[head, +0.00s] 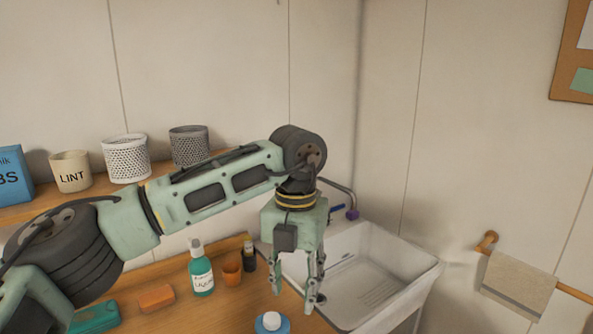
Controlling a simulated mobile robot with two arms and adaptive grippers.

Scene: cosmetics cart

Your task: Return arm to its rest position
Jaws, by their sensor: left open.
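My left arm comes in from the left and reaches across the middle of the head view. Its left gripper (294,292) hangs down with its fingers apart and nothing between them. The fingertips are in front of the near left side of the white sink (405,292). My right gripper is not in view.
A wooden counter holds a teal soap bottle (201,273), an orange cup (232,273), a dark small bottle (248,257), an orange block (157,298) and a green case (95,317). A shelf behind my arm bears a LINT pot (71,172) and baskets (126,159). A towel (517,283) hangs at right.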

